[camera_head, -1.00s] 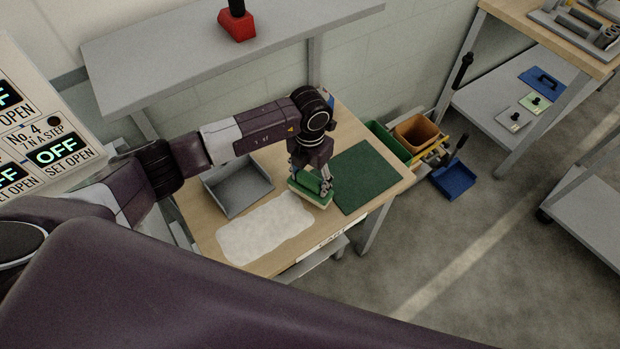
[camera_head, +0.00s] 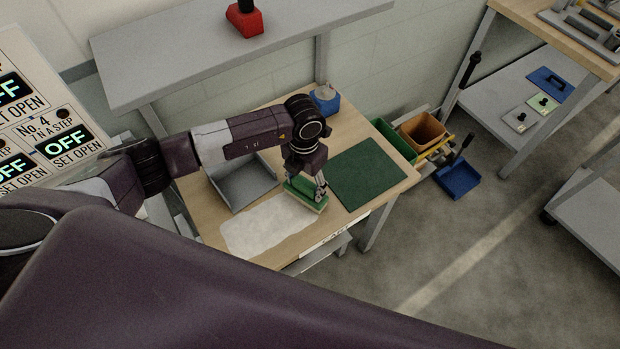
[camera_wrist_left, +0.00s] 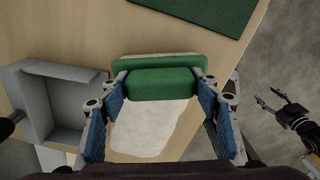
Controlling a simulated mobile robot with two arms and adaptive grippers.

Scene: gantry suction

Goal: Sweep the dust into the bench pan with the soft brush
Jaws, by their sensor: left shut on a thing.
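My left gripper (camera_head: 308,184) is shut on the green soft brush (camera_head: 304,194), which has a pale bristle strip beneath. In the left wrist view the brush's green grip (camera_wrist_left: 160,84) sits between the blue-padded fingers. The brush is at the right end of the pale dust patch (camera_head: 262,224); I cannot tell whether the bristles touch the bench. The grey bench pan (camera_head: 240,190) stands left of the brush, behind the dust, partly hidden by my arm. My right gripper (camera_wrist_left: 272,98) shows at the right of the wrist view, empty, with its fingers apart.
A green mat (camera_head: 366,175) lies on the bench (camera_head: 222,130) right of the brush. A blue object (camera_head: 324,98) stands at the back. A grey shelf (camera_head: 200,52) overhangs the bench's rear. Bins (camera_head: 424,130) and a blue dustpan (camera_head: 459,178) are beyond its right side.

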